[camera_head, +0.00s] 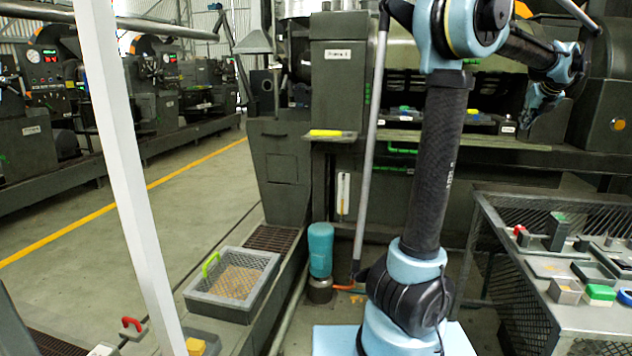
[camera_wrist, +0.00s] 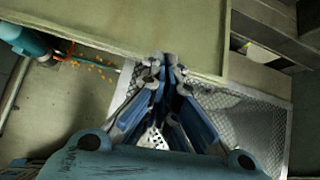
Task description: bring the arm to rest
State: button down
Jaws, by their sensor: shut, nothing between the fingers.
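My arm (camera_head: 437,170) stands upright right of centre in the head view, with its forearm bent over to the upper right. My gripper (camera_head: 527,121) hangs at the end of it, pointing down, in front of the dark machine and above the far side of the mesh-sided bench. In the wrist view my gripper (camera_wrist: 167,60) has its blue fingers drawn together at the tips, with nothing between them. A flat greenish-beige surface and a patch of metal mesh show beyond the fingers.
The mesh-sided bench (camera_head: 582,318) at the right carries several small blocks and trays. A grey crate (camera_head: 222,304) with a green handle stands at the lower left. A teal cylinder (camera_head: 320,250) stands left of my arm's base. The aisle floor (camera_head: 90,258) at the left is largely open.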

jog(key=a+f+n+g+y, duration=0.15)
jog(key=a+n, duration=0.25)
jog(key=a, duration=0.6)
jog(key=a+f+n, duration=0.3)
jog(key=a+n, duration=0.2)
jog(key=a, duration=0.4)
jog(key=s+a+f+n+g, duration=0.1)
jog(key=s+a+f+n, duration=0.15)
jog(key=a, duration=0.35)
jog(key=s+a+f+n+y, duration=0.1)
jog(key=s+a+f+n, duration=0.2)
jog(key=a, duration=0.4)
jog(key=s+a+f+n+g, duration=0.1)
jog(key=s+a+f+n, duration=0.1)
jog(key=a+f+n, duration=0.3)
jog(key=s+a+f+n+g, duration=0.1)
jog(key=s+a+f+n, duration=0.6)
jog(key=s+f+n, duration=0.2)
jog(key=s+a+f+n+g, duration=0.2)
jog(key=s+a+f+n, duration=0.6)
jog(key=s, duration=0.5)
jog(key=shift+f+n+h, duration=0.45)
jog(key=shift+f+n, duration=0.1)
jog(key=shift+f, duration=0.2)
jog(key=shift+a, duration=0.1)
jog(key=shift+w+f, duration=0.2)
jog(key=shift+w, duration=0.2)
